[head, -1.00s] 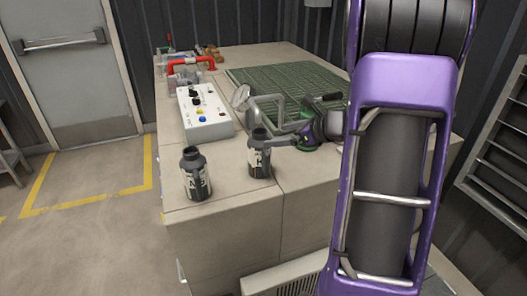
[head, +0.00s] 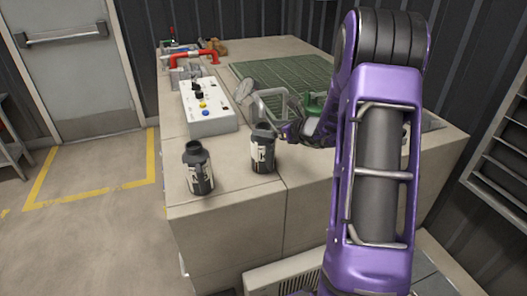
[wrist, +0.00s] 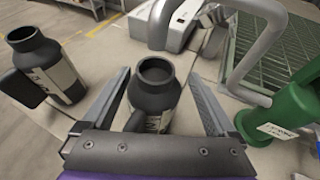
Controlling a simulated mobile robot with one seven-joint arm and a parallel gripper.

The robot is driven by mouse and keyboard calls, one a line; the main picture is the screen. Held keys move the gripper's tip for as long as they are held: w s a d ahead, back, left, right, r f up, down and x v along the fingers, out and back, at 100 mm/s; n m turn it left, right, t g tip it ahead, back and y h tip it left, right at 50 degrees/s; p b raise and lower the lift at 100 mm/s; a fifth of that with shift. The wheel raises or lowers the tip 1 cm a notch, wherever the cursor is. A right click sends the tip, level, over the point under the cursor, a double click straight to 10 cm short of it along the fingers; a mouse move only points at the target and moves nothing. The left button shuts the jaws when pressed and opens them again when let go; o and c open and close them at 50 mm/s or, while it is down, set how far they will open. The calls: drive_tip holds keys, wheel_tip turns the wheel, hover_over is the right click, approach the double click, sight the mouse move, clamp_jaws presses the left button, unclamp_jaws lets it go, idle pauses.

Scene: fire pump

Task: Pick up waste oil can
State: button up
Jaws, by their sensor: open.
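Two dark cans with pale labels stand upright on the beige top, a left can (head: 198,170) and a right can (head: 263,152). They look alike, and I cannot read which is the waste oil can. My gripper (head: 290,131) is just right of the right can in the head view, its fingers largely hidden there. In the wrist view my gripper (wrist: 160,78) is open, with one finger on each side of the right can (wrist: 158,88). The gripper body hides that can's lower part. The left can (wrist: 48,65) stands outside the left finger.
A grey bent pipe (wrist: 250,45) and a green cylinder (wrist: 295,118) stand close to the right finger. A white control box (head: 207,108) sits behind the cans, with a red pipe (head: 195,57) beyond it. A green grate (head: 285,80) covers the back right.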

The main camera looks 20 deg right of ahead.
drive_tip(key=x, duration=0.5)
drive_tip(key=shift+a+f, duration=0.25)
drive_tip(key=shift+a, duration=0.15)
drive_tip(key=shift+c, duration=0.3)
drive_tip(key=shift+f, duration=0.1)
clamp_jaws()
